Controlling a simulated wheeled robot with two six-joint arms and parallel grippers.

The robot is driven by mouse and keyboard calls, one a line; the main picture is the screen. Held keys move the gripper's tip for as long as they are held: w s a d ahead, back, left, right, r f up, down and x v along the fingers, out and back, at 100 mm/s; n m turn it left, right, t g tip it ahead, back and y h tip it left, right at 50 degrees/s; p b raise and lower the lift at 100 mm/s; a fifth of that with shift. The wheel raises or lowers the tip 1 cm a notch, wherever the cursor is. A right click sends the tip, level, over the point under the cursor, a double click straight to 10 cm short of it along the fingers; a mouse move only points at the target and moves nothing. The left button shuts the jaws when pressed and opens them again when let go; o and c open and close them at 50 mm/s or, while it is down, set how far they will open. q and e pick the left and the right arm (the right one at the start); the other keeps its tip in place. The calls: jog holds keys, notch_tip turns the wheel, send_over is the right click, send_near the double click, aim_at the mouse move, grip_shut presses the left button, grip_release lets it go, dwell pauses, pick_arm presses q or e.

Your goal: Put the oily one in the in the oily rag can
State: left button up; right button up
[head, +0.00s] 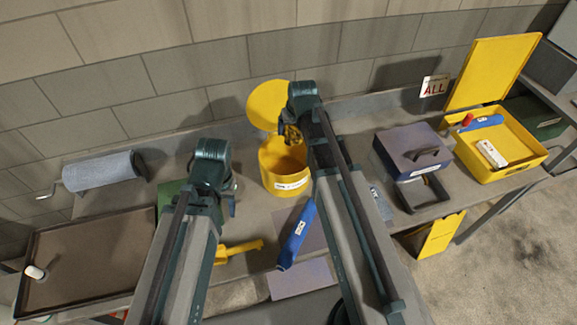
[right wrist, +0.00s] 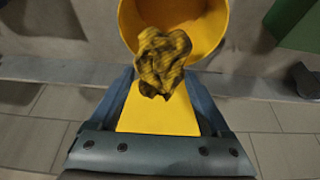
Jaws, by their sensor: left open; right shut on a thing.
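A yellow can (head: 270,178) with a white label stands on the bench, its round yellow lid (head: 267,104) raised behind it. My right gripper (head: 291,138) is shut on a crumpled, dark-stained yellowish rag (head: 290,131), held above the can's mouth. In the right wrist view the rag (right wrist: 163,62) hangs beyond the fingertips, in front of the round yellow can opening (right wrist: 180,12). My left gripper (head: 231,196) is open and empty over the bench, left of the can.
A blue item (head: 297,236) and a yellow tool (head: 240,249) lie in front of the can. A grey roll (head: 97,170) and dark tray (head: 85,255) are at left. A grey-blue box (head: 405,150) and open yellow case (head: 535,157) stand at right.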

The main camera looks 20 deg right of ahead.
jog(key=shift+f+b, duration=2.5)
jog(key=shift+f, duration=0.25)
jog(key=shift+r, duration=0.1)
jog(key=o, duration=1.2)
jog(key=shift+c, duration=0.2)
jog(key=shift+r, duration=0.1)
jog(key=p+v, duration=1.3)
jog(key=shift+s+r, duration=0.1)
jog(key=shift+r, duration=0.2)
